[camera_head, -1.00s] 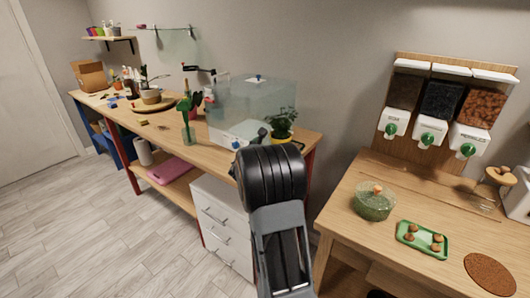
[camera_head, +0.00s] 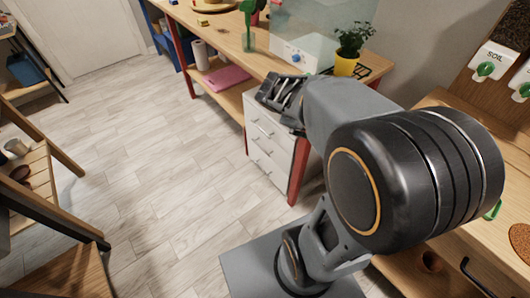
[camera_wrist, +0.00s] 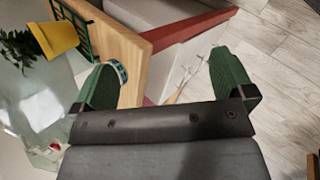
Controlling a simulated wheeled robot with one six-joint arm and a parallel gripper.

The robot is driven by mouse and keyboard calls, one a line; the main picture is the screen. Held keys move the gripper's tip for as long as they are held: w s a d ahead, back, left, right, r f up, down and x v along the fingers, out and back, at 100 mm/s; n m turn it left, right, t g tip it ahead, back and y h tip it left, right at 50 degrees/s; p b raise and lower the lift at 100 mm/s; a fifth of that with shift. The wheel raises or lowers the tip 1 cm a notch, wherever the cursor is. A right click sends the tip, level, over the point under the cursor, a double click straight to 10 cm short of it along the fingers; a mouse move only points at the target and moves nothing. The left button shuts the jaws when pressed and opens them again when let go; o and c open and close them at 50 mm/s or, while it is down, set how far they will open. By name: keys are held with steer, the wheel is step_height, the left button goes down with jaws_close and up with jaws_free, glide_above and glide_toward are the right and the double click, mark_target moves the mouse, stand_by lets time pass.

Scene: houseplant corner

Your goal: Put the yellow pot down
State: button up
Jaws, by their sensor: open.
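The yellow pot (camera_head: 346,63) with a leafy green plant stands upright on the right end of the long wooden workbench (camera_head: 225,38), beside a dark green wire rack (camera_head: 372,70). In the wrist view the pot (camera_wrist: 56,38) shows tilted at the upper left. My gripper (camera_head: 278,94) is at the bench's front edge, above the white drawer unit, left of the pot and apart from it. In the wrist view its two green fingers (camera_wrist: 165,76) are spread wide with nothing held between them. The pot's base is partly hidden in the head view by my arm.
A clear tank (camera_head: 318,32) stands left of the pot. The white drawer unit (camera_head: 270,142) stands under the bench. A wooden counter (camera_head: 490,160) is at the right and a shelf (camera_head: 40,165) at the left. The floor between is free.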

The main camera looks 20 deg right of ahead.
steer(key=s+a+f+m+y, duration=0.1)
steer(key=s+a+m+y, duration=0.2)
steer(key=a, duration=0.5)
steer(key=s+a+m+t+y, duration=0.1)
steer(key=a+m+y, duration=0.3)
steer(key=a, duration=0.4)
steer(key=shift+s+f+t+y, duration=0.3)
steer(key=shift+s+f+y, duration=0.1)
steer(key=shift+s+y, duration=0.4)
steer(key=shift+s, duration=0.1)
step_height(320, 180, up, 10)
steer(key=p, duration=0.9)
steer(key=shift+a+r+t, duration=0.2)
steer(key=shift+t, duration=0.1)
steer(key=shift+s, duration=0.1)
